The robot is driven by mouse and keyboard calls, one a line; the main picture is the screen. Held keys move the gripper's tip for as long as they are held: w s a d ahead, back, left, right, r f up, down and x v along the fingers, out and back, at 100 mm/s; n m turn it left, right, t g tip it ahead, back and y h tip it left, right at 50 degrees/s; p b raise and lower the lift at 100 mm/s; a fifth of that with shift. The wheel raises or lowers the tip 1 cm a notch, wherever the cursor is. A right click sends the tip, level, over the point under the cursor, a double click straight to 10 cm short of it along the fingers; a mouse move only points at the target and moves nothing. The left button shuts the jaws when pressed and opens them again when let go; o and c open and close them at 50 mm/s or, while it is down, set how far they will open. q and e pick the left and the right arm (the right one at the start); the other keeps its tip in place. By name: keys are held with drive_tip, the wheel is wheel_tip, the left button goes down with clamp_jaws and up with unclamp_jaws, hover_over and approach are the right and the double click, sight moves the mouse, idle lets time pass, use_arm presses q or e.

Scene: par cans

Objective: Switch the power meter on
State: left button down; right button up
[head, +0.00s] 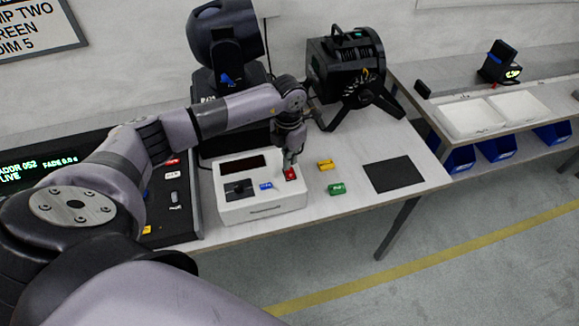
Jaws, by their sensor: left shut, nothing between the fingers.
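The power meter appears to be the white box (239,208) on the table, in the middle of the head view. Its display window (242,164) is dark. A red switch (290,174) is at the top's right side. My left gripper (289,161) is shut and empty, pointing down with its tips right at the red switch. I cannot tell whether they touch it. My right gripper is out of view.
A lighting console (190,215) with a lit green screen stands left of the box. Black stage lamps stand behind, one at the right (345,62). Yellow (326,165) and green (337,189) blocks and a black mat (393,174) lie to the right. White trays (470,118) are farther right.

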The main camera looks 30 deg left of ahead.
use_arm(q)
drive_tip(key=shift+s+f+b, duration=0.1)
drive_tip(key=shift+f+b, duration=0.95)
drive_tip(key=shift+f, duration=0.2)
idle(1.0)
drive_tip(key=shift+r, duration=0.15)
drive_tip(key=shift+r+p, duration=0.8)
drive_tip(key=shift+r, duration=0.05)
drive_tip(key=shift+r+p, duration=1.5)
drive_tip(key=shift+r, duration=1.05)
